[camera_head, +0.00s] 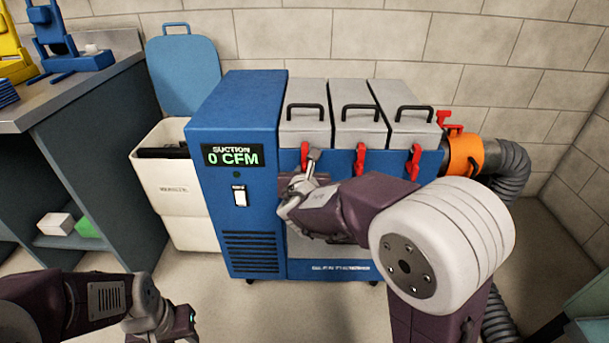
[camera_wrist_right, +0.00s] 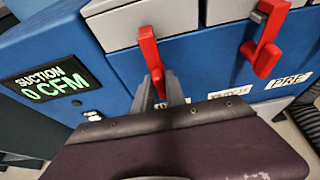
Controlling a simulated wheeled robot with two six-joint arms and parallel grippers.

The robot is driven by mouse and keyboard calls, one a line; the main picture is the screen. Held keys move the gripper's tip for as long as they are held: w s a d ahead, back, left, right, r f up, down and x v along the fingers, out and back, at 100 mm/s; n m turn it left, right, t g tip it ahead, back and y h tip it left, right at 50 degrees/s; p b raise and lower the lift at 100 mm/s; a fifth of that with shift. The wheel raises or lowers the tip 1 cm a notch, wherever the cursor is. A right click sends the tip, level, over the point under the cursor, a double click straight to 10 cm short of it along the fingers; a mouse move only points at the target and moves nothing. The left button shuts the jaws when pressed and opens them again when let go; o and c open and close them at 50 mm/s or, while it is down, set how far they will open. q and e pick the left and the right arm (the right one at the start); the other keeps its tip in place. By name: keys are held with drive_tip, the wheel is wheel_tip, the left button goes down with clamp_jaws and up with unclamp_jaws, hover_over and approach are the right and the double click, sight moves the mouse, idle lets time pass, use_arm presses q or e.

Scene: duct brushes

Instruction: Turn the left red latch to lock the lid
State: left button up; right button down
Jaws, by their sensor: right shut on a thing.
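The left red latch (camera_head: 304,151) hangs on the blue machine's front, at the lower edge of the left grey lid (camera_head: 303,132). It points downward. That lid lies flat and closed on top. In the right wrist view the same latch (camera_wrist_right: 149,48) runs down between the fingers of my right gripper (camera_wrist_right: 161,92). My right gripper (camera_head: 311,163) is shut on the latch's lower end, which the fingers partly hide. My left gripper (camera_head: 166,318) is low at the bottom left, far from the machine. Its opening is unclear.
Two more grey lids with red latches, the middle one (camera_head: 360,158) and the right one (camera_head: 414,160), are beside it. An orange collar (camera_head: 464,155) and grey hose are at right. A white bin (camera_head: 165,195) and workbench (camera_head: 75,95) stand at left.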

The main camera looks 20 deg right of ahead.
idle(0.3)
drive_tip(key=c, duration=1.5)
unclamp_jaws()
drive_tip(key=p+v, duration=0.4)
drive_tip(key=v, duration=0.5)
